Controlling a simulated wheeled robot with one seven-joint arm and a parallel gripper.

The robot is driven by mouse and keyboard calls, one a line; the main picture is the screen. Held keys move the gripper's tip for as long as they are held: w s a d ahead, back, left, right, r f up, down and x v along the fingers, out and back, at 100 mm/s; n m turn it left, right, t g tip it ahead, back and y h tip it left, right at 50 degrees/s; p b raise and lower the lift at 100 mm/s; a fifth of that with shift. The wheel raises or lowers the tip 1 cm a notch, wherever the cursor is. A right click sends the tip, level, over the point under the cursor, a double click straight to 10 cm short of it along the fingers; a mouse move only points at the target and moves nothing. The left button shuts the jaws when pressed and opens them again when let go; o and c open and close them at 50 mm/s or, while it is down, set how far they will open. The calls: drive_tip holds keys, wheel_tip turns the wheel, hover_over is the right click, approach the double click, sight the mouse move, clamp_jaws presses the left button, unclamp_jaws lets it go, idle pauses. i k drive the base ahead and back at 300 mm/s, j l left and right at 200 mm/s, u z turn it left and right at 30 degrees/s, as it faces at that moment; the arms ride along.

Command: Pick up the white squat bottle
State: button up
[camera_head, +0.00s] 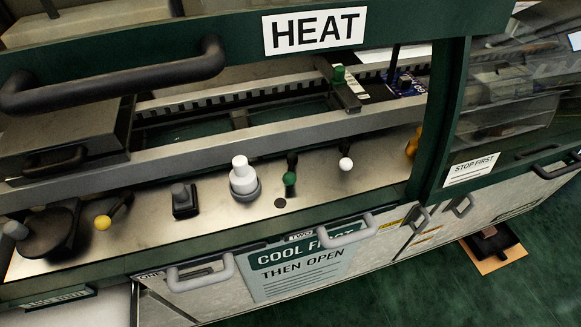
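The white squat bottle (242,176) stands upright near the middle of the metal ledge (232,225), at the front of the green machine. It has a rounded body, a narrower white cap and a grey ring or base around its lower part. Nothing covers it from this side. My gripper is not in view, so its distance from the bottle cannot be told.
A dark block with a grey top (184,200) stands left of the bottle; a green-ended dark piece (289,178) is close right. A white-balled lever (345,164) is farther right. A rail (220,142) runs behind; a dark handle (115,80) juts out at upper left.

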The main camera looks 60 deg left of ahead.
sight(242, 177)
drive_tip(key=u, duration=1.75)
drive_tip(key=i+l, duration=0.1)
drive_tip(key=l, duration=0.3)
drive_tip(key=i+l, duration=0.15)
drive_tip(key=l, duration=0.2)
drive_tip(key=i+l+u, duration=0.1)
drive_tip(key=l, duration=0.3)
drive_tip(key=i+l, duration=0.1)
drive_tip(key=l, duration=0.3)
drive_tip(key=l+u, duration=0.1)
drive_tip(key=u, duration=1.3)
